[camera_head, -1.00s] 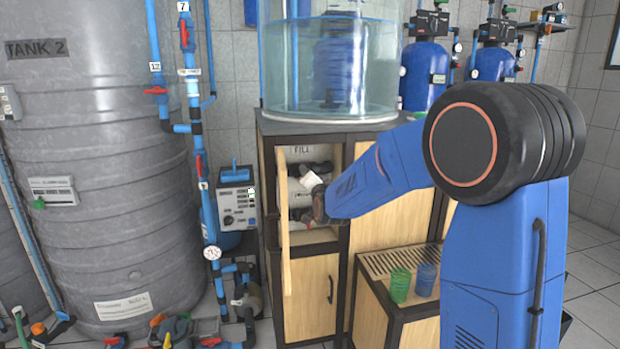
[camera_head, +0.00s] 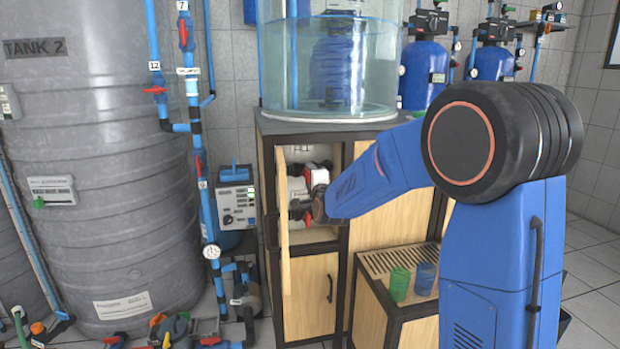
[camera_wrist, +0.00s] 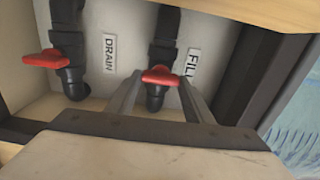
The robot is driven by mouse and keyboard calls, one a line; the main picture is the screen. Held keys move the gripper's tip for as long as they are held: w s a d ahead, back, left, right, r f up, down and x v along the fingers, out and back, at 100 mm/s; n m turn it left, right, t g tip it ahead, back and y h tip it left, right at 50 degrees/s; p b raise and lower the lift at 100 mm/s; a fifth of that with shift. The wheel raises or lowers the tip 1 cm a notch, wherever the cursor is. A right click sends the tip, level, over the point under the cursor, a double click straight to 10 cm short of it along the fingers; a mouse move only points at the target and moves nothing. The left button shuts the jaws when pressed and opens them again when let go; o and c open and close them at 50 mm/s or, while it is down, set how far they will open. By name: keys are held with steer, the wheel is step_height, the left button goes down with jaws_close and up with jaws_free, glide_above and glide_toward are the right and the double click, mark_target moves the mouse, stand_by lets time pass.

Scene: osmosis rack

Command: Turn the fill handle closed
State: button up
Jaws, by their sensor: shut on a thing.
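The red fill handle (camera_wrist: 159,75) sits on a black pipe beside the FILL label (camera_wrist: 192,64) in the wrist view. My gripper (camera_wrist: 158,84) has one finger on each side of this handle and is shut on it. The handle lies crosswise to its pipe. In the head view my gripper (camera_head: 299,193) is inside the open cabinet under the clear tank, partly hidden by my wrist. The fill handle cannot be clearly told apart there.
A red drain handle (camera_wrist: 46,60) is left of the fill handle, beside the DRAIN label (camera_wrist: 109,52). The open cabinet door (camera_head: 284,215) stands on the left. Dark cabinet framing (camera_wrist: 262,72) is close on the right. Two cups (camera_head: 399,284) stand on the lower slatted cabinet.

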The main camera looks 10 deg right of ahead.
stand_by(0.5)
steer(key=o, duration=1.1)
steer(key=shift+c, duration=0.2)
steer(key=shift+s, duration=0.15)
steer(key=s, duration=1.7)
steer(key=shift+s, duration=0.2)
